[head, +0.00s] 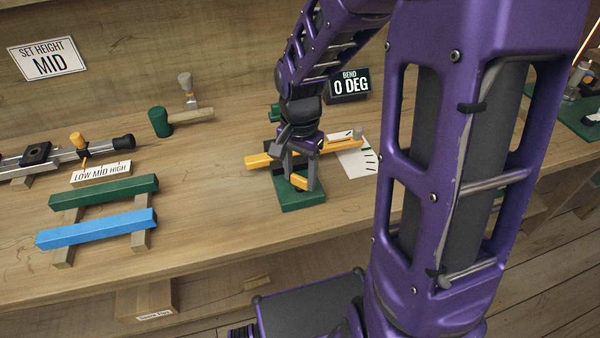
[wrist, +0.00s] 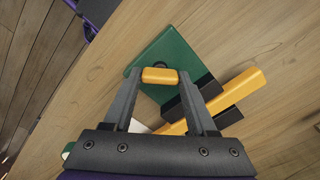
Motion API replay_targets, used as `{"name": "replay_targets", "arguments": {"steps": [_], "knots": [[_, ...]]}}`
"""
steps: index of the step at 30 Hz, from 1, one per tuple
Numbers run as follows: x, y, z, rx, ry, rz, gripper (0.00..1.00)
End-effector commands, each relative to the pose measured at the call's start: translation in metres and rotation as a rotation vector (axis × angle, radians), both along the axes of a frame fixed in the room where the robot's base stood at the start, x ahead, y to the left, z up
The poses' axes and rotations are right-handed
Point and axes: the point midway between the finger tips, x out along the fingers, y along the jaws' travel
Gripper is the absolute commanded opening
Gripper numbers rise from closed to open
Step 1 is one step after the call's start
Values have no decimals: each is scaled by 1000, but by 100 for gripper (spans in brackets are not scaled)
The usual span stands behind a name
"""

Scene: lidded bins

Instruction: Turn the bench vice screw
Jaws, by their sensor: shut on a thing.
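The bench vice, with a green base (head: 302,203), stands near the front of the bench; its green base (wrist: 165,55) and black jaws (wrist: 185,103) also show in the wrist view. A yellow bar (head: 259,161) lies across the vice, and it also shows in the wrist view (wrist: 238,88). My gripper (head: 302,178) points down at the vice. In the wrist view its fingertips (wrist: 160,76) are shut on the yellow handle (wrist: 160,75) of the vice screw. In the head view, the handle (head: 299,182) shows between the fingers. The screw itself is mostly hidden.
A sign reading BEND 0 DEG (head: 350,84) stands behind the vice. A marked white card (head: 358,164) lies to its right. Green (head: 104,190) and blue (head: 97,229) bars rest on wooden supports at left. A green mallet (head: 160,122) lies farther back. Bench between is clear.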

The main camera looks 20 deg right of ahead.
Motion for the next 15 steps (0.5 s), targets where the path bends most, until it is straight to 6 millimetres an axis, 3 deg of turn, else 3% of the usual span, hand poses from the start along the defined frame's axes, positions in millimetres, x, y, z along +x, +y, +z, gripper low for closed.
{"name": "replay_targets", "arguments": {"steps": [1,5,15], "knots": [[0,0,0,0,0,0,23],[0,0,0,0,0,0,2],[0,0,1,0,0,61,2]]}}
